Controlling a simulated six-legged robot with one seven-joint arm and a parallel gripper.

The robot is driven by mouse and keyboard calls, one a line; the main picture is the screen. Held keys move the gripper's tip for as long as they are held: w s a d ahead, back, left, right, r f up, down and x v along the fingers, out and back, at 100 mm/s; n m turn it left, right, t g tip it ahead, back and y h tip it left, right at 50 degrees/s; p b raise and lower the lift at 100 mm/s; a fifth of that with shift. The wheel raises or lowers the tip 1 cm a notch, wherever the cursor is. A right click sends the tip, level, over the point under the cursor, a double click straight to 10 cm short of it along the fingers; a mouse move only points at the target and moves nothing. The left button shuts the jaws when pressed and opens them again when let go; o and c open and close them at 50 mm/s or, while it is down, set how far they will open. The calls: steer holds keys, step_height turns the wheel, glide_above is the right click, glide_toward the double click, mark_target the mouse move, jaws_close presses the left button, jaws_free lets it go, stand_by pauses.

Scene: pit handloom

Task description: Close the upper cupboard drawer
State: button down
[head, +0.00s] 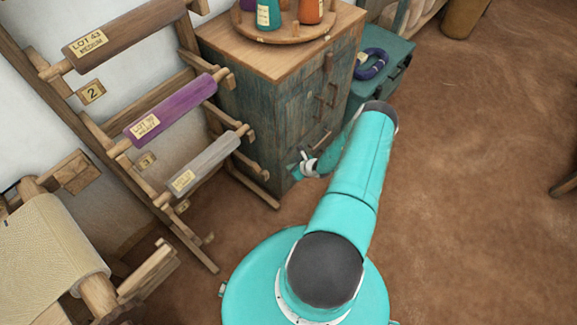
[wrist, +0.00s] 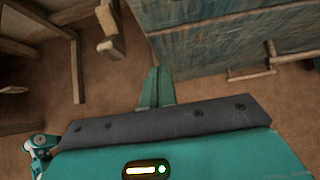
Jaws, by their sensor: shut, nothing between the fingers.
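The cupboard (head: 240,105) is blue-green worn wood with a plain wooden top, left of my arm in the head view. Its front faces right and carries several wooden handles, one high up (head: 328,62). I cannot make out a drawer standing clear of the front, so how far the upper drawer is open cannot be told. In the wrist view the cupboard's panel (wrist: 205,38) fills the upper right, with handles (wrist: 271,50) at its right. My gripper (wrist: 160,88) is shut and empty, low beside the cupboard and apart from it.
A round wooden tray (head: 285,36) with bottles stands on the cupboard. A teal chest (head: 388,68) with a dark blue coil (head: 371,64) is just beyond. A rack of cloth rolls (head: 170,108) stands left. Brown floor (head: 480,190) to the right is clear.

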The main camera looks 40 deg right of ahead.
steer(key=v, duration=1)
steer(key=shift+s, duration=0.4)
steer(key=w+a+r+n+y, duration=0.15)
steer(key=w+r+n, duration=0.35)
steer(key=r, duration=0.5)
steer(key=w+a+r+n+y, duration=0.1)
steer(key=w+a+r+n, duration=0.3)
steer(key=r, duration=0.5)
steer(key=w+a+r+n+g+y, duration=0.3)
steer(key=a+r+n, duration=0.6)
steer(key=r, duration=0.7)
steer(key=s+a+r+n+g+h, duration=0.1)
steer(key=s+a+r+n, duration=0.3)
steer(key=a+r, duration=0.25)
steer(key=s+a+r+n+h, duration=0.2)
steer(key=s+a+r+n, duration=0.15)
steer(key=a+r, duration=0.3)
steer(key=s+a+r+n+g+h, duration=0.1)
steer(key=s+a+r+n, duration=0.2)
steer(key=a+r+n, duration=0.3)
steer(key=s+a+r+n+t+h, duration=0.1)
steer(key=s+a+r+n+h, duration=0.1)
steer(key=s+r, duration=0.3)
steer(key=s+n, duration=0.1)
steer(key=s, duration=0.3)
steer(key=shift+s+r+t, duration=0.2)
steer(key=shift+r+t, duration=0.05)
steer(key=shift+t, duration=0.05)
